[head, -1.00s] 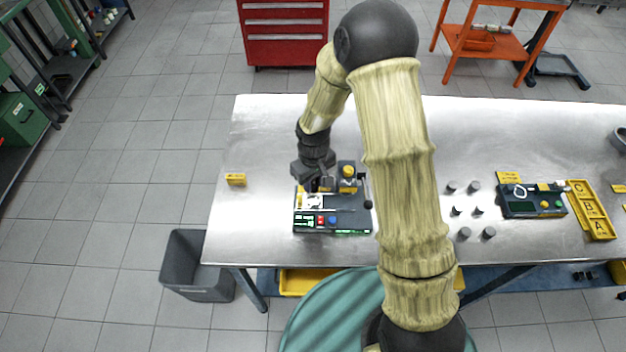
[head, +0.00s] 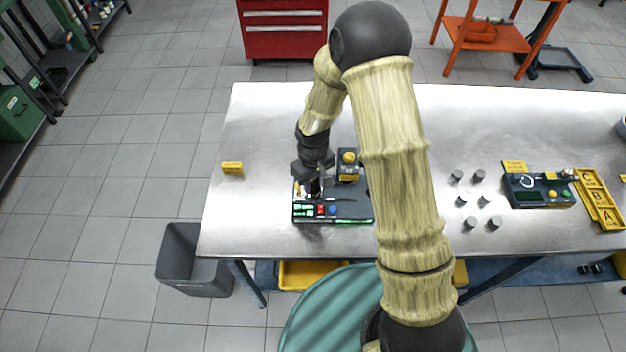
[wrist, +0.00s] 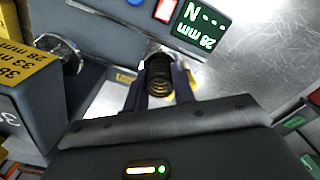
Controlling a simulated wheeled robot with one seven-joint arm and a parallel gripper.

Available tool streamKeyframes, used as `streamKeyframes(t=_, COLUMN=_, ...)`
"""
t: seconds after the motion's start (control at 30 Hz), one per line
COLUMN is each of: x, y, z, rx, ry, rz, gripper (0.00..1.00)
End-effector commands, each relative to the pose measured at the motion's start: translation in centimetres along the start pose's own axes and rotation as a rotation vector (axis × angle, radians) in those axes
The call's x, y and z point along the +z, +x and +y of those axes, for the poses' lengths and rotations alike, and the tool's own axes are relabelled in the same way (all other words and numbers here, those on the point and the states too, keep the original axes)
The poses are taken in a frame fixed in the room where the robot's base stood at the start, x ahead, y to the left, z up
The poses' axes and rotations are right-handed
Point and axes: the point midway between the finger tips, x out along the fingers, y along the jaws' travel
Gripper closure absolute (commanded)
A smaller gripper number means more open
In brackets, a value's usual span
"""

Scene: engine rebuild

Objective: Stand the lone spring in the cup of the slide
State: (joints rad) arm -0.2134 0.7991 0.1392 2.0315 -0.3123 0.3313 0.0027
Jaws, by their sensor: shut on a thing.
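My gripper (head: 314,186) is low over the left part of the dark test device (head: 345,219) on the steel table. In the wrist view, my gripper (wrist: 160,88) is shut on a dark coiled spring (wrist: 158,72), held between its two fingers. The spring's far end lies near the device's panel with the green "28 mm" display (wrist: 203,28). A shiny round metal part (wrist: 66,55) shows left of the spring. I cannot clearly make out the cup of the slide; the gripper and spring may hide it.
A dark block with a yellow label (wrist: 27,75) stands close to the left of my gripper in the wrist view. Several grey cylinders (head: 479,175), a second device (head: 538,190) and a yellow lettered tray (head: 598,205) are on the right. The table's left end is mostly clear.

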Motion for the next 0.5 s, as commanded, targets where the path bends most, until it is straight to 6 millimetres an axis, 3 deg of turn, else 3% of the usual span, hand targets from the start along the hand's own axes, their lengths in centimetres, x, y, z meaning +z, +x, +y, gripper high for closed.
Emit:
streamKeyframes(t=0.3, x=-0.01, y=0.13, z=-0.01, rx=0.000, ry=0.000, rz=0.000, gripper=0.96)
streamKeyframes(t=0.33, x=-0.01, y=0.13, z=-0.01, rx=0.000, ry=0.000, rz=0.000, gripper=0.72)
streamKeyframes(t=0.43, x=-0.01, y=0.13, z=-0.02, rx=0.000, ry=0.000, rz=0.000, gripper=0.53)
streamKeyframes(t=0.5, x=-0.01, y=0.13, z=-0.02, rx=0.000, ry=0.000, rz=0.000, gripper=0.49)
